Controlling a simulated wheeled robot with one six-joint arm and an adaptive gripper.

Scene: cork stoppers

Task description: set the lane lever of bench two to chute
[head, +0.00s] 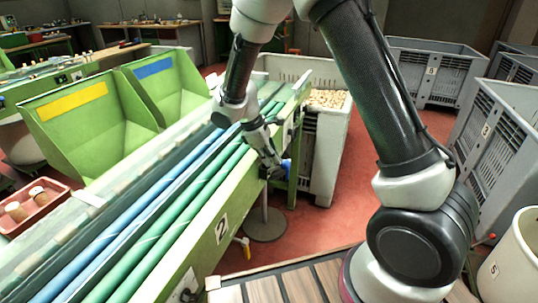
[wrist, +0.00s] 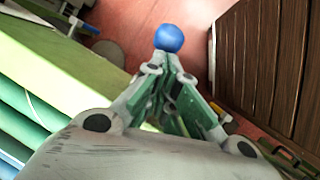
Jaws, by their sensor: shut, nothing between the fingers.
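Bench two is the green bench with the "2" plate (head: 221,228), carrying blue and green lanes. A blue ball knob (head: 287,166), seemingly the lane lever's, is at the bench's near side, partly hidden by my gripper (head: 275,164). In the wrist view the blue knob (wrist: 168,38) is just beyond the tips of my gripper (wrist: 167,60). My gripper is shut with nothing between its fingers. It is very close to the knob; I cannot tell whether they touch. The lever's rod and its setting are hidden.
A pale crate of corks (head: 327,98) stands behind the bench end. A yellow-handled fitting (head: 245,246) hangs low on the bench side. Green hoppers (head: 90,125) and a red tray (head: 37,208) are left. Grey bins (head: 432,75) stand right. Red floor is clear between.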

